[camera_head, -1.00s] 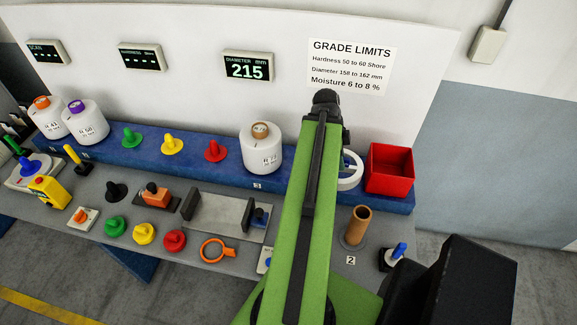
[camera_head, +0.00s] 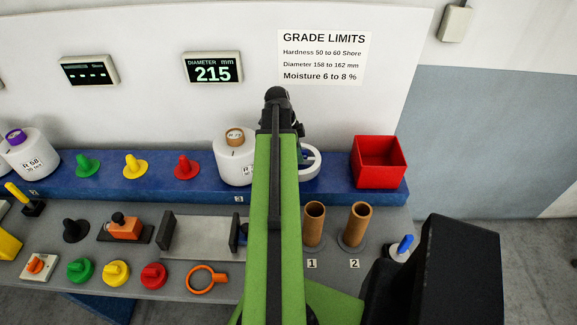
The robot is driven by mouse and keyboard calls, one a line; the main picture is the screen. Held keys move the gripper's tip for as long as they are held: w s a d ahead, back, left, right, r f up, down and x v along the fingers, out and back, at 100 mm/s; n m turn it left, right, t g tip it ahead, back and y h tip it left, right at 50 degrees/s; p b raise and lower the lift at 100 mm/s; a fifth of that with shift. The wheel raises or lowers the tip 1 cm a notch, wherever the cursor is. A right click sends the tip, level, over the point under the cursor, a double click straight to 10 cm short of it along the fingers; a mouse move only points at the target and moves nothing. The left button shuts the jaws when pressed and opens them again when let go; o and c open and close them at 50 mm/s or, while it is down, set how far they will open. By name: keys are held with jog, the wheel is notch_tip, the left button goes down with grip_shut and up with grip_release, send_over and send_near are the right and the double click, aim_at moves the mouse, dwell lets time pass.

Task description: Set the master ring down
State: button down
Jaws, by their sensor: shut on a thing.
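The master ring, a white ring (camera_head: 313,163), shows just right of my green arm, in front of the white board and over the blue shelf. Its left part is hidden by my arm. My gripper (camera_head: 302,156) is mostly hidden behind the arm; only a dark sliver shows beside the ring. It is shut on the ring. I cannot tell whether the ring touches the shelf. The diameter display (camera_head: 212,68) reads 215 mm.
A white bobbin (camera_head: 232,160) stands on the blue shelf (camera_head: 330,196) left of my arm. A red bin (camera_head: 379,164) stands right of the ring. Two brown tubes (camera_head: 314,224) stand in front. An orange ring with a handle (camera_head: 203,280) lies on the grey bench.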

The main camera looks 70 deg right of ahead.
jog(key=shift+s+f, duration=0.15)
notch_tip(320, 180, down, 4)
jog(key=b, duration=0.4)
jog(key=shift+w+a+r, duration=0.1)
jog(key=shift+w+r, duration=0.1)
jog(key=shift+r, duration=0.05)
jog(key=shift+f, duration=0.15)
jog(key=c, duration=1.4)
grip_release()
